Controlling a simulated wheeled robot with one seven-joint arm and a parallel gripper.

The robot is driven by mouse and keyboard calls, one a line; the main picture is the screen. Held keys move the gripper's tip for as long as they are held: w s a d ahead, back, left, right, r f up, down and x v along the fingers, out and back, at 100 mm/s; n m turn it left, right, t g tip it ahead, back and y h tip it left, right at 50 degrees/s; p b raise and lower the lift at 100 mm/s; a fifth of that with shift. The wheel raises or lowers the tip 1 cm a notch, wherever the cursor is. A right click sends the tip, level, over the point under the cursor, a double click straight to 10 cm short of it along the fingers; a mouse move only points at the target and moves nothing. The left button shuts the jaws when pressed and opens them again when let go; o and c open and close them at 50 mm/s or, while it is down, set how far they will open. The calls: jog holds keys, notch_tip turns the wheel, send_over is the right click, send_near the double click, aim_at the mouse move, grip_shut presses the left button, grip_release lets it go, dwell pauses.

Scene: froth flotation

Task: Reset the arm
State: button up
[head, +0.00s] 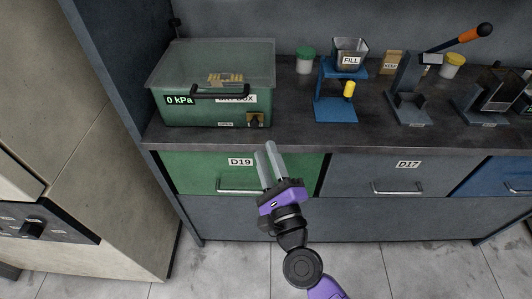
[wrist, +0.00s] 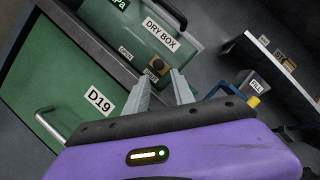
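My gripper (head: 268,160) is purple and black with two pale grey fingers. In the head view it is in front of the counter's front edge, over the green D19 drawer front. The fingers point up and toward the counter, side by side with a narrow gap between their tips. In the wrist view the fingers (wrist: 165,90) also stand apart, with nothing visible between them. The purple arm reaches up from the bottom of the head view.
The green dry box (head: 215,105) stands on the dark counter (head: 285,132), lid down, its display reading 0 kPa. Blue FILL stand (head: 336,108) and grey lever press (head: 408,105) stand to its right. Drawers D19 (head: 195,172) and D17 (head: 375,172) are shut. Floor below is clear.

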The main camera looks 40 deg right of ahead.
jog(key=shift+n, duration=0.3)
jog(key=s+a+n+g+y+p, duration=0.2)
jog(key=s+n+y, duration=0.1)
jog(key=s+n, duration=1.1)
jog(key=s+a+r+n+g+y+p, duration=0.1)
jog(key=s+a+n+g+y, duration=0.1)
jog(key=s+n, duration=1.1)
jog(key=s+y, duration=0.1)
jog(key=s, duration=0.3)
jog(key=shift+a+r+n+g+p, duration=0.25)
jog(key=shift+a+n+g+p, duration=0.1)
jog(key=shift+a+n+g, duration=0.05)
